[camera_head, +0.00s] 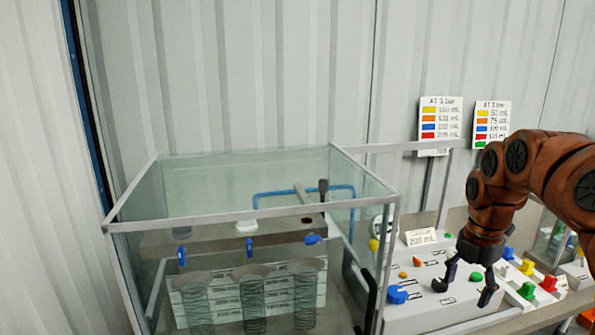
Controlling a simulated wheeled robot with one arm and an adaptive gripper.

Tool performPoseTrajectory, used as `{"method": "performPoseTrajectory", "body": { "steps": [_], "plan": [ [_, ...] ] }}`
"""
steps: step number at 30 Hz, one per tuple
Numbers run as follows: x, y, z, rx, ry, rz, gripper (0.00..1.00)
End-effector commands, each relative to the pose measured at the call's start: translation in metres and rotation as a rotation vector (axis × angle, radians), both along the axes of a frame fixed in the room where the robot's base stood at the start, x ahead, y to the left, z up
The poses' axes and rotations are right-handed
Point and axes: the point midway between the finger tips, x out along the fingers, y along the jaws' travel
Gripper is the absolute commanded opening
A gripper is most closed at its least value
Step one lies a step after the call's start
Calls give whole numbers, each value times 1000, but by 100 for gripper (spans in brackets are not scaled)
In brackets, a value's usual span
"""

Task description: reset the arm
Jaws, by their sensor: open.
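My gripper (464,289) hangs at the end of my brown-orange arm, which reaches in from the right edge. It points down, with its dark fingers spread apart and nothing between them. It is in front of or above a white panel (425,313) with coloured knobs and buttons. A blue knob (397,294) shows to the left of the fingers. Whether the fingertips touch the panel cannot be told.
A glass tank (133,222) with a metal frame stands at left, holding blue valves and several clear cylinders. Yellow (526,267), red (549,283) and green (526,291) knobs lie right of my gripper. Two colour charts (441,125) hang on the corrugated wall behind.

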Motion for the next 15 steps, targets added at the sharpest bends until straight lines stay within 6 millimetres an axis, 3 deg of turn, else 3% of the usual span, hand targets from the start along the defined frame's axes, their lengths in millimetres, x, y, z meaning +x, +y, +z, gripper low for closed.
{"method": "performPoseTrajectory", "body": {
  "steps": [8,15],
  "plan": [
    [-29,49,7,6,-1,-217,70],
    [-83,100,3,2,25,-555,70]
  ]
}}
